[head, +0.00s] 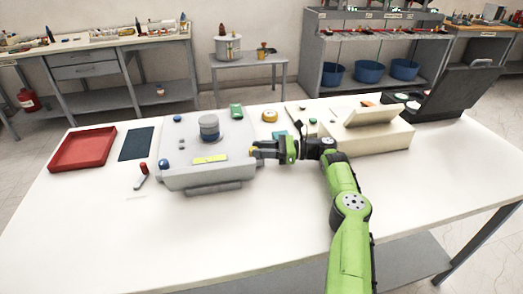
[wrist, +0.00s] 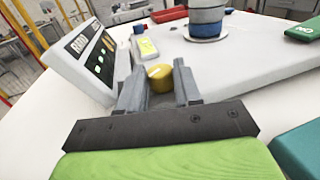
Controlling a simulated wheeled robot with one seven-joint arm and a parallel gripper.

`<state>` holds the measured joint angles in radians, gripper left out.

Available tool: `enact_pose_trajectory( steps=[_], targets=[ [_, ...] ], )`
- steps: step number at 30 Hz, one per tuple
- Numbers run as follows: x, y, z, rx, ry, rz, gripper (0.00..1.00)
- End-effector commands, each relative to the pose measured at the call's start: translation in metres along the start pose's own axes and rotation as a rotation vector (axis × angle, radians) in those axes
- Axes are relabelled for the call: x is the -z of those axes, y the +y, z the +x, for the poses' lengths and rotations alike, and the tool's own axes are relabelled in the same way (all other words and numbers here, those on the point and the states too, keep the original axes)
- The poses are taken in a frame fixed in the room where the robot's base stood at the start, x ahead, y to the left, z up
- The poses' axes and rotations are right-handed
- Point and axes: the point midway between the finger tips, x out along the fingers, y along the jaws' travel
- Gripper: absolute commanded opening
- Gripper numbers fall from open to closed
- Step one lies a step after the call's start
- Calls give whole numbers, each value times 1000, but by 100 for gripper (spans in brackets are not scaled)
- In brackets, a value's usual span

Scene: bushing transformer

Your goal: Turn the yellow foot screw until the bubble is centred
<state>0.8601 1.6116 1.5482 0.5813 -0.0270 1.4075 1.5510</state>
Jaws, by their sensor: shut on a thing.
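The yellow foot screw (wrist: 160,77) is a small round knob between my two grey fingers in the wrist view. My gripper (wrist: 158,88) is shut on it, with a finger on each side. In the head view my gripper (head: 256,150) reaches in from the right to the right edge of the grey instrument base (head: 190,178), and only a sliver of yellow shows there. A yellow-green strip (head: 210,159) on the base's top also shows in the wrist view (wrist: 147,47); I cannot make out a bubble in it. A blue knob (head: 163,164) sits at the base's left corner.
A blue-grey cylinder (head: 209,128) stands on the base. A red tray (head: 83,150), a dark mat (head: 136,144) and a red-handled tool (head: 142,175) lie to the left. A cream box (head: 365,137) and an open black case (head: 455,95) stand right. The table's front is clear.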

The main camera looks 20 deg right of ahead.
Motion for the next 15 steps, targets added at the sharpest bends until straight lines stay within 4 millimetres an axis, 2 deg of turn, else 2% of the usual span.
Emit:
enact_pose_trajectory(
  steps=[8,9,13,15],
  targets=[
    [0,0,1,-2,0,-1,3],
    [0,0,1,-1,0,-1,38],
    [0,0,1,-1,0,0,58],
    [0,0,0,-1,0,0,59]
  ],
)
